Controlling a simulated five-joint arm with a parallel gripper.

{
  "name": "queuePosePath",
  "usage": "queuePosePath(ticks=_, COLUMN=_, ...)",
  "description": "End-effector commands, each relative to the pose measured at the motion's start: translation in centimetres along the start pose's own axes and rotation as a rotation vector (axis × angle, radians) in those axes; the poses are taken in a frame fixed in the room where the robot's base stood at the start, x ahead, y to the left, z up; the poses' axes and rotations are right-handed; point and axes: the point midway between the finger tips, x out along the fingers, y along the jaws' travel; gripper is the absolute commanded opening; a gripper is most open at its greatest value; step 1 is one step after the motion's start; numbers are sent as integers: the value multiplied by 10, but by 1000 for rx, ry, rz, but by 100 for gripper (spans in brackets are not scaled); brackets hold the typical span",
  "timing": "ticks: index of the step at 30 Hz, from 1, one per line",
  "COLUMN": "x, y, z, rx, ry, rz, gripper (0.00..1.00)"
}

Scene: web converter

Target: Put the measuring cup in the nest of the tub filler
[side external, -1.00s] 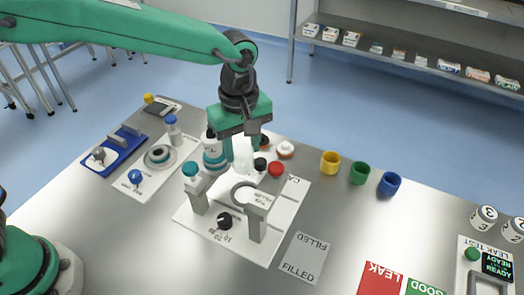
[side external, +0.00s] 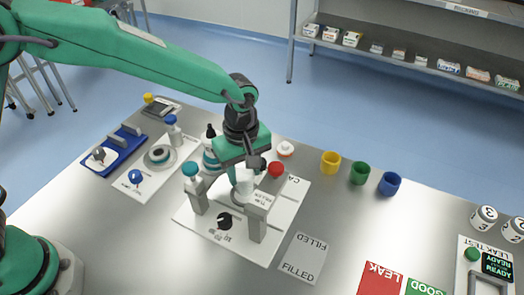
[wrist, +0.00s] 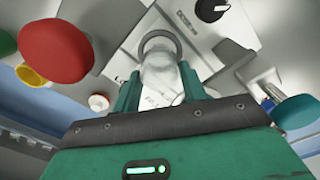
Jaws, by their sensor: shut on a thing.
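My gripper (side external: 240,172) is shut on the measuring cup (side external: 244,184), a pale, translucent cup. In the wrist view the cup (wrist: 157,72) sits between my two green fingers (wrist: 158,84). The tub filler (side external: 257,222) is a white plate with two grey posts and a black knob. Its nest, a grey ring (wrist: 158,38), shows just past the cup's far end in the wrist view. In the side view the cup hides most of the ring. I cannot tell whether the cup is above the ring or partly inside it.
A teal-capped post (side external: 191,170) stands left of the nest, a red knob (side external: 276,169) right behind it. A dark-capped bottle (side external: 211,150) stands behind. Yellow (side external: 330,162), green (side external: 359,172) and blue (side external: 389,183) cups stand to the right.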

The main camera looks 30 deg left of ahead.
Motion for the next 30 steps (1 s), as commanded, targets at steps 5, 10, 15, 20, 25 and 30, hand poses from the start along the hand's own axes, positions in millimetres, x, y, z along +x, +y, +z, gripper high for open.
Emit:
queuePosePath(ticks=5, x=20, y=0, z=0, rx=0, ry=0, rz=-3, gripper=23)
queuePosePath(ticks=10, x=24, y=0, z=0, rx=0, ry=0, rz=-1, gripper=23)
queuePosePath(ticks=15, x=24, y=0, z=0, rx=0, ry=0, rz=-1, gripper=23)
queuePosePath(ticks=20, x=27, y=0, z=0, rx=0, ry=0, rz=-2, gripper=23)
queuePosePath(ticks=25, x=26, y=0, z=0, rx=0, ry=0, rz=-1, gripper=64)
queuePosePath(ticks=30, x=26, y=0, z=0, rx=0, ry=0, rz=-1, gripper=64)
